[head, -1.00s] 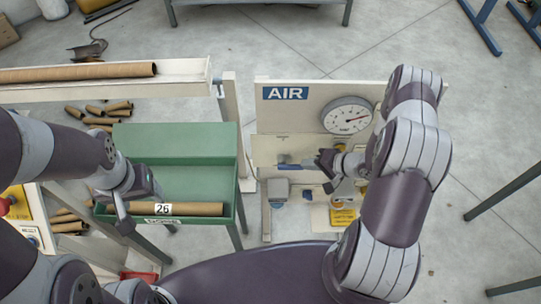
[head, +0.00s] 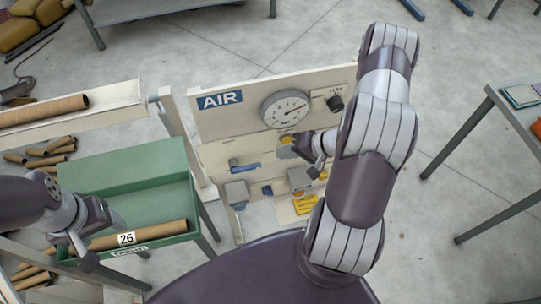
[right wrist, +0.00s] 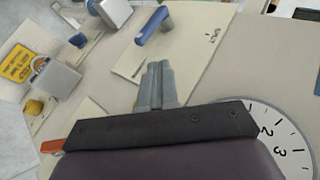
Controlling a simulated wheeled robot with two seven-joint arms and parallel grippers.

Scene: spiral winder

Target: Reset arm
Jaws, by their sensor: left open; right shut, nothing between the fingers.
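My right gripper (head: 318,158) is in front of the cream AIR panel (head: 240,122), below the round gauge (head: 284,107). In the right wrist view its fingers (right wrist: 157,82) are shut together with nothing between them. They point toward the panel, and the blue lever (right wrist: 153,26) lies apart from them. The blue lever also shows in the head view (head: 245,168), left of the gripper. My left gripper (head: 85,236) is open at the front left of the green tray (head: 140,165), close to the cardboard tube (head: 150,234) there. Whether it touches the tube is unclear.
A cream rail holds another tube (head: 45,111) at the left. Several loose tubes (head: 45,152) lie below it. A grey box (head: 237,192) and a yellow label (head: 305,204) are low on the panel. A table (head: 500,110) stands at right, with open floor between.

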